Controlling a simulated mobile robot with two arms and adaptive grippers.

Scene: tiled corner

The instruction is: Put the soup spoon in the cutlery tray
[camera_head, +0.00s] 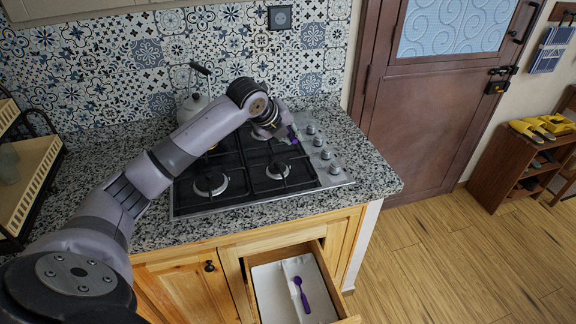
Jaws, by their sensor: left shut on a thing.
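My left gripper (284,131) is over the right part of the stove, near its knobs. It is shut on a small purple thing (293,134), mostly hidden by the gripper; I cannot tell which utensil it is. A purple spoon (302,295) lies in the pale cutlery tray (268,290) inside the open drawer, in the right part of the tray, its bowl toward the back. The drawer is below the counter, in front of the stove and well below my gripper. My right gripper is not in view.
The black gas stove (255,187) fills the middle of the granite counter (372,178). A kettle (192,104) stands at its back left. A dish rack (30,170) is at the left. The drawer (325,275) juts out; wooden floor at right is clear.

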